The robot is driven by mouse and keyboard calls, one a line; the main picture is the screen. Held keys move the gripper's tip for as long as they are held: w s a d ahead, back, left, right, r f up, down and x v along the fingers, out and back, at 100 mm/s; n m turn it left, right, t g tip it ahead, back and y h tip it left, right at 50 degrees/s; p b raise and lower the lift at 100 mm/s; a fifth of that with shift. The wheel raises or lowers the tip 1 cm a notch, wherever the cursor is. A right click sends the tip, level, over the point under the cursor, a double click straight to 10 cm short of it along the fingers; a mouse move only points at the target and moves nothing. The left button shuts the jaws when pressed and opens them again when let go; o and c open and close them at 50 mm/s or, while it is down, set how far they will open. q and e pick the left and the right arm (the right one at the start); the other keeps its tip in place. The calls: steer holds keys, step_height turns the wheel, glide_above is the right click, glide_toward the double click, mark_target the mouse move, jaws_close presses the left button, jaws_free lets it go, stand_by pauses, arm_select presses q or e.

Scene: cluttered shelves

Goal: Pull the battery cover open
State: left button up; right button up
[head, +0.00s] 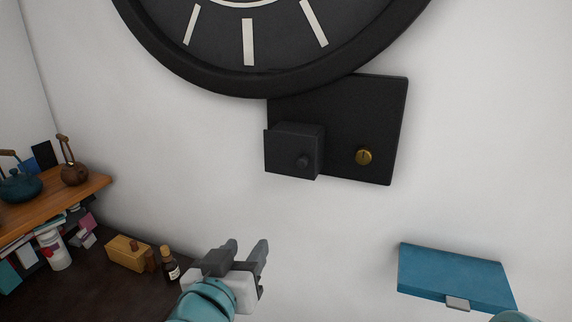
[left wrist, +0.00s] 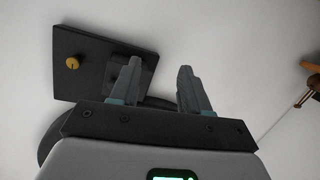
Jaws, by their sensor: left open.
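A black plate (head: 345,100) is on the white wall below the clock. A black box-shaped cover (head: 290,150) with a small dark knob (head: 303,161) juts from its left part. A brass knob (head: 363,156) with a slot sits on the right part. My left gripper (head: 248,246) is open and empty, below and left of the box and apart from it. In the left wrist view the fingers (left wrist: 160,70) stand in front of the plate (left wrist: 92,70), with the brass knob (left wrist: 72,63) to the left; a finger partly hides the box.
A blue box (head: 450,275) is at the lower right. A wooden shelf (head: 85,190) with teapots and a dark surface (head: 80,290) with bottles are at the left.

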arm_select(q)
steer(key=s+d+r+t+h+p, duration=0.1)
steer(key=s+r, duration=0.1)
steer(key=r, duration=0.3)
steer(key=s+d+r+t+h, duration=0.1)
steer(key=s+d+r+h, duration=0.15)
steer(key=r, duration=0.25)
steer(key=m+p, duration=0.1)
glide_toward(301, 164)
steer(key=shift+y, duration=0.35)
steer(key=x, duration=0.8)
steer(key=shift+r, duration=0.15)
steer(key=shift+d, duration=0.2)
steer(key=shift+w, duration=0.15)
jaws_close()
